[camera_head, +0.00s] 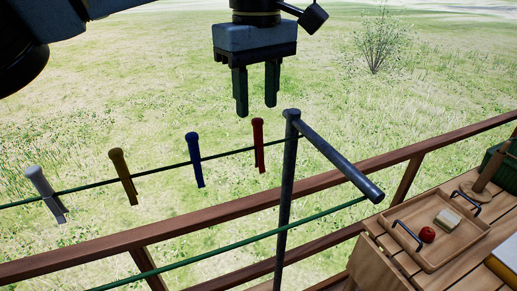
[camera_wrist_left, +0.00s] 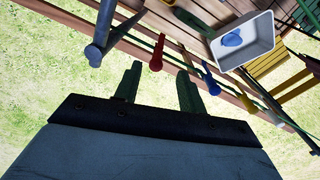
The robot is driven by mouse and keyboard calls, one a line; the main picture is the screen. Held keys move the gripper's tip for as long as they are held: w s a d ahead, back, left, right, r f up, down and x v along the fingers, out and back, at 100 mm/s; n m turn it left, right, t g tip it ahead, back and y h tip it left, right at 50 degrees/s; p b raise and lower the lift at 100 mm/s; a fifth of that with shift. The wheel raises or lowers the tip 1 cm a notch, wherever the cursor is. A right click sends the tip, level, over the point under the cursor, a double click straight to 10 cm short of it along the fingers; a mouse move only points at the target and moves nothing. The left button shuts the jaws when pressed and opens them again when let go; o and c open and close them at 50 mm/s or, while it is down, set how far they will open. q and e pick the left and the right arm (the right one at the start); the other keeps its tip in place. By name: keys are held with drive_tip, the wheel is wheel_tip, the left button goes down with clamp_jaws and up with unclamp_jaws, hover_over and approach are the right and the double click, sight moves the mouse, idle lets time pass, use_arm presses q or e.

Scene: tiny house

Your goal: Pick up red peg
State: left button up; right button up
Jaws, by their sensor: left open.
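The red peg (camera_head: 258,145) is clipped on a thin dark line, at the right end of a row of pegs and just left of a grey post. My right gripper is not in view.
A blue peg (camera_head: 195,160), a brown peg (camera_head: 123,177) and a grey peg (camera_head: 46,194) hang left on the same line. The grey post (camera_head: 287,190) with its crossbar stands close right. A wooden railing (camera_head: 190,220) runs behind. A wooden tray (camera_head: 442,254) sits on a table at right.

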sight(258, 124)
use_arm(q)
drive_tip(key=shift+w+f, duration=0.1)
drive_tip(key=shift+f, duration=1)
wheel_tip(258, 124, down, 4)
drive_tip(key=shift+r, duration=0.25)
drive_tip(key=shift+f, duration=0.2)
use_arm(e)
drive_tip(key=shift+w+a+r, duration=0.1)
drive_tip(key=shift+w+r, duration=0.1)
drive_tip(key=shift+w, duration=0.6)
use_arm(q)
drive_tip(key=shift+c, duration=0.4)
clamp_jaws()
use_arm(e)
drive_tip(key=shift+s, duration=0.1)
